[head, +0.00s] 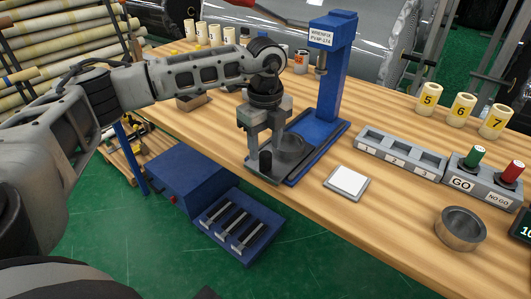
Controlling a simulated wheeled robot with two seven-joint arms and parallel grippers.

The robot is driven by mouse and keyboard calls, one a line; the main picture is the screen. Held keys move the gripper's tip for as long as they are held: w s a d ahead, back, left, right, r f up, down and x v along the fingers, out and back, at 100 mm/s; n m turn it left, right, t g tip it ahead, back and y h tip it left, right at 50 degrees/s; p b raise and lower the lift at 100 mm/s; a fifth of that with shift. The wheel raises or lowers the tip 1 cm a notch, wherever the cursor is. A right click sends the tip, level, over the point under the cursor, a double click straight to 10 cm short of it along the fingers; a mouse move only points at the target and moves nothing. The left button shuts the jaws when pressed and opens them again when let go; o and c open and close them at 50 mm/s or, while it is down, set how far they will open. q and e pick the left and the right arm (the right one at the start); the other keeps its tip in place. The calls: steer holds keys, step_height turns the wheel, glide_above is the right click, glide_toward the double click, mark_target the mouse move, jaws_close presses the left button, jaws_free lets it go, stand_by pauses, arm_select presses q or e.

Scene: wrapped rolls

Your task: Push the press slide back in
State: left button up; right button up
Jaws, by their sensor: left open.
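The blue press (335,75) stands on the wooden bench, with a label on its head and a ram above its blue base. The press slide (263,179), a dark grey plate, sticks out at the front of the base near the bench edge. A round dark cup (291,147) sits on it. My left gripper (264,153) points down over the slide's front part, left of the cup, with its fingers apart. The fingers hide part of the slide, and I cannot tell whether they touch it. My right gripper is out of view.
A white square pad (347,181), a numbered grey tray (400,157), a GO/NO GO block (484,182) and a metal bowl (460,228) stand to the right. Numbered rolls (462,107) stand behind. A blue drawer unit (190,172) is below the bench edge.

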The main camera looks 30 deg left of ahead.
mark_target(266, 153)
arm_select(q)
step_height(266, 153, down, 3)
steer(key=shift+r, duration=0.2)
steer(key=shift+f, duration=0.65)
